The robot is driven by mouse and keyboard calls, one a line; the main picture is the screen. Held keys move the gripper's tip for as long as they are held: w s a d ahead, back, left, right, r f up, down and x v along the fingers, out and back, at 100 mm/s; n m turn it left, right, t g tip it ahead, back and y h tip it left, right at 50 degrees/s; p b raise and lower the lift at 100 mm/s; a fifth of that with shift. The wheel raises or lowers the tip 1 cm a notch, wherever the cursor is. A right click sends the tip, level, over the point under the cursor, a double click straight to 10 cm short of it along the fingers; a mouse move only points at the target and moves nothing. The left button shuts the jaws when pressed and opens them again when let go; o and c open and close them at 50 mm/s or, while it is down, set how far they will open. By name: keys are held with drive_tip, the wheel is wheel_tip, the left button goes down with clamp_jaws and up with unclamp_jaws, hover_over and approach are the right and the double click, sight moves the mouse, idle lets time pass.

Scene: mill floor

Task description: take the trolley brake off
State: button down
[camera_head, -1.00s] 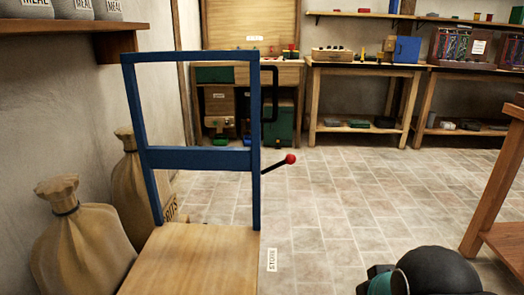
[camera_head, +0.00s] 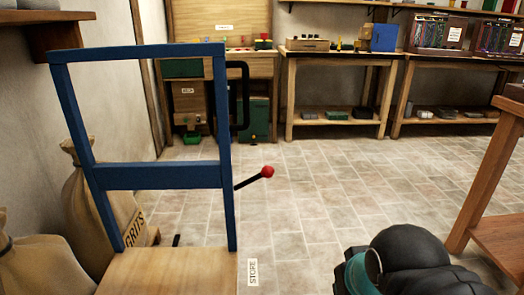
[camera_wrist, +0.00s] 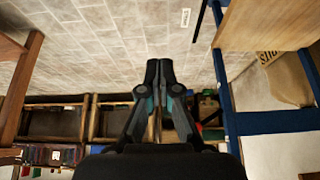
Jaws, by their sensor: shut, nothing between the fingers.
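The trolley (camera_head: 160,176) has a blue frame and a wooden deck (camera_head: 170,272), and stands at the left in the head view. Its brake lever, a black rod with a red knob (camera_head: 267,172), sticks out from the right post, tilted up to the right. In the wrist view the blue frame (camera_wrist: 226,100) is at the right, with the deck (camera_wrist: 262,25) above; I cannot make out the red knob there. My gripper (camera_wrist: 158,66) is shut and empty, apart from the trolley. In the head view my arm shows at the bottom right, with the fingertips not clear.
Sacks (camera_head: 95,215) stand left of the trolley by the wall. A wooden table (camera_head: 490,190) is at the right edge. Workbenches (camera_head: 340,75) line the back wall. A label reading STONE or similar (camera_head: 253,272) lies beside the deck. The tiled floor between is clear.

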drive_tip(key=shift+a, duration=0.2)
drive_tip(key=w+a+r+h, duration=0.1)
drive_tip(key=w+a+r, duration=0.4)
drive_tip(key=w, duration=0.4)
drive_tip(key=w+a+r+n+t+h+p, duration=0.1)
drive_tip(key=w+a+r, duration=0.5)
drive_tip(key=w, duration=0.4)
drive_tip(key=w+a+r+h+p, duration=0.1)
drive_tip(key=w+a+r, duration=0.5)
drive_tip(key=w, duration=0.4)
drive_tip(key=shift+w+r+n+t+h, duration=0.25)
drive_tip(key=shift+r+n+t+h, duration=0.05)
drive_tip(key=shift+t+h, duration=0.1)
